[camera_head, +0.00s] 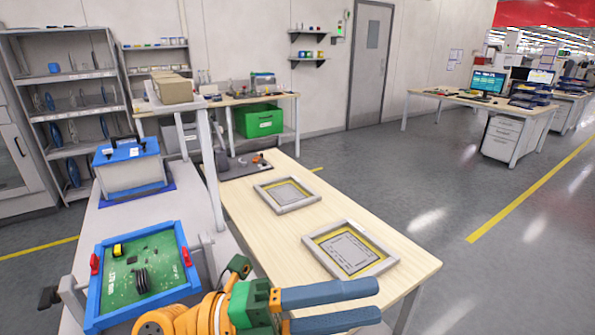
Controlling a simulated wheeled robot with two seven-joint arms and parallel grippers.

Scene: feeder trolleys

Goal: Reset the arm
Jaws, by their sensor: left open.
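My left gripper (376,304) is at the bottom of the head view. Its arm is orange with a green part, and its two blue fingers point right. The fingers are apart with nothing seen between them. They show in front of the near end of the wooden table (300,243); their height above it is hard to tell. My right gripper is not in view.
A green circuit board (160,262) in a blue frame (92,300) lies left of the arm. Two grey framed panels (262,198) (322,252) lie on the wooden table. A blue-lidded box (135,173) stands behind the board. Open floor (450,180) lies to the right.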

